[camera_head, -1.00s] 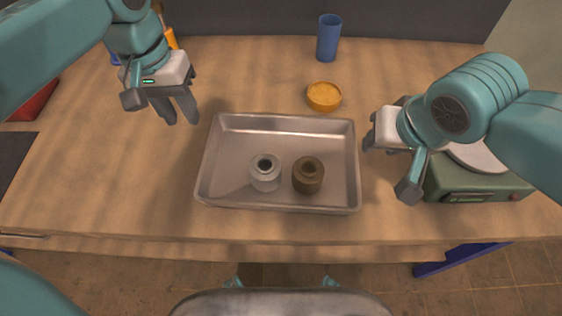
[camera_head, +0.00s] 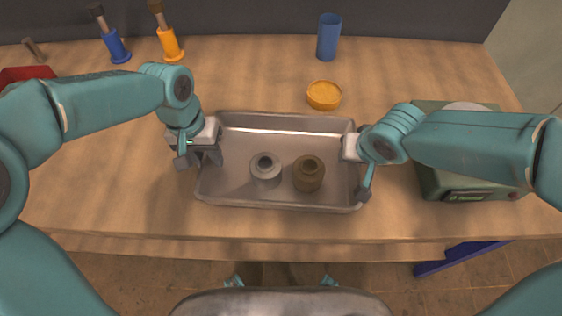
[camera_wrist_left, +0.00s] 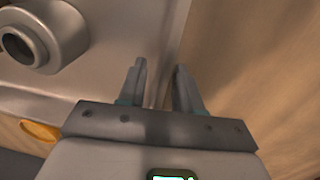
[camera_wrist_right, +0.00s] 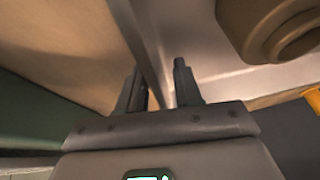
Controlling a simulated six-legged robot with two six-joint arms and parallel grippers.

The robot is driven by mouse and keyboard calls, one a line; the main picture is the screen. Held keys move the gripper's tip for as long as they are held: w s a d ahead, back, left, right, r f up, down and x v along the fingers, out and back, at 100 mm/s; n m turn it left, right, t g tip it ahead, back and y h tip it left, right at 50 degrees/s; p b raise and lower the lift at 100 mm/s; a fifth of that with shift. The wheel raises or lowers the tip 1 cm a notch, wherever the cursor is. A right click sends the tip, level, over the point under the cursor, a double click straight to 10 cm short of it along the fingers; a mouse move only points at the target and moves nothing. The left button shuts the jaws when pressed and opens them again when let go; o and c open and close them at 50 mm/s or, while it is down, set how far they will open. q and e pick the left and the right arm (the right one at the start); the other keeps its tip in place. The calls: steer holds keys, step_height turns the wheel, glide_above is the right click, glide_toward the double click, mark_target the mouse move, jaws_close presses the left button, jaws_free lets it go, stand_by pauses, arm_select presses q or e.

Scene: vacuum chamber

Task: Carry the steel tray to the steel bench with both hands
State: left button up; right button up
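The steel tray (camera_head: 278,206) lies flat on the wooden table. In it stand a grey ring-shaped piece (camera_head: 265,178) and a brown one (camera_head: 308,181). My left gripper (camera_head: 203,160) is at the tray's left wall. In the left wrist view its fingers (camera_wrist_left: 160,68) are apart, with the wall between them. My right gripper (camera_head: 358,172) is at the right wall. In the right wrist view its fingers (camera_wrist_right: 157,68) are also apart, one on each side of the wall. No steel bench is recognisable in these views.
An orange dish (camera_head: 324,96) and a blue cup (camera_head: 329,38) stand behind the tray. A green scale-like device (camera_head: 440,183) stands to the right, partly behind my right arm. Blue (camera_head: 115,46) and orange (camera_head: 170,44) handled tools stand at the back left.

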arm_select(q)
jaws_close()
arm_select(e)
jaws_close()
arm_select(q)
steer(key=shift+r, duration=0.15)
arm_select(e)
steer(key=shift+w+r, duration=0.1)
steer(key=shift+r, duration=0.05)
stand_by(0.9)
